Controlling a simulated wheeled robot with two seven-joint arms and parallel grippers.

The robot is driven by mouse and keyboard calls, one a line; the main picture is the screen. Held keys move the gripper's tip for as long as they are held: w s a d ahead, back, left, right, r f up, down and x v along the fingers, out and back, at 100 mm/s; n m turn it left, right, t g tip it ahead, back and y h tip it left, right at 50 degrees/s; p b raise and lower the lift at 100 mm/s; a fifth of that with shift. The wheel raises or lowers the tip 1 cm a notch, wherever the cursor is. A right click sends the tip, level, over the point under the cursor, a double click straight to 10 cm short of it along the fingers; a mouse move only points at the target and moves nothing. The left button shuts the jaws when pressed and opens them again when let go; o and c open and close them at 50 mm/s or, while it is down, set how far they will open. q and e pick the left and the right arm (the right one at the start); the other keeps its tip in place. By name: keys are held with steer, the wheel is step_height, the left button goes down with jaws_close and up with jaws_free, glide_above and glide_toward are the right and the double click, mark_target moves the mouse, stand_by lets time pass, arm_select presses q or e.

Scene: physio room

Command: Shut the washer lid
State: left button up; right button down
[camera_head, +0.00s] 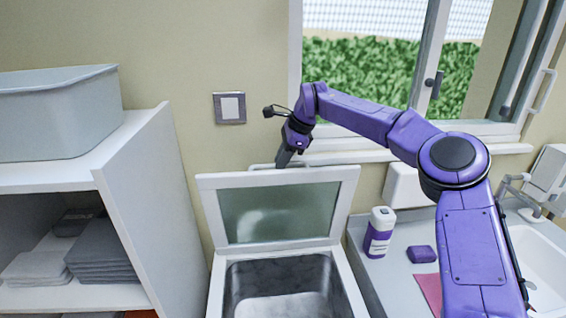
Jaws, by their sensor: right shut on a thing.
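The washer (220,293) stands below me with its metal drum (285,285) exposed. Its lid (278,212), a white frame around a greenish translucent panel, is open and stands raised at the back of the opening. A thin pale bar handle (262,166) shows along the lid's top edge. My right gripper (283,160) reaches down from the purple arm to this top edge and is shut on the handle; the fingertips are small and partly hidden behind the lid. My left gripper is not in view.
A white shelf (145,200) with a grey bin (58,112) and folded towels (98,258) stands left. On the right counter are a white-and-purple bottle (379,233), a purple block (421,254) and a sink (540,262). A window is behind my arm.

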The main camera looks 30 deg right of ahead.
mark_target(285, 178)
steer(key=shift+t, duration=0.4)
steer(key=s+a+b, duration=0.1)
steer(key=s+b, duration=0.1)
steer(key=s+a+f+b, duration=0.1)
steer(key=s+b, duration=0.1)
steer(key=b, duration=0.1)
steer(key=s+a+f+b, duration=0.1)
steer(key=s+b, duration=0.1)
steer(key=b, duration=0.1)
steer(key=shift+s+f, duration=0.1)
steer(key=s+a+f+b, duration=0.2)
steer(key=s+a+b, duration=0.1)
steer(key=s+b, duration=0.3)
steer(key=s+a+f+t+b, duration=0.1)
steer(key=s+a+f+b, duration=0.2)
steer(key=s+b, duration=0.3)
steer(key=shift+s+n+h+b, duration=0.3)
steer(key=shift+h+b, duration=0.1)
steer(key=shift+b, duration=0.05)
steer(key=c, duration=1.1)
jaws_free()
steer(key=shift+a, duration=0.1)
steer(key=shift+r, duration=0.1)
steer(key=v, duration=1)
steer(key=shift+s+r+p, duration=0.1)
steer(key=shift+s+p, duration=0.1)
steer(key=shift+p, duration=0.15)
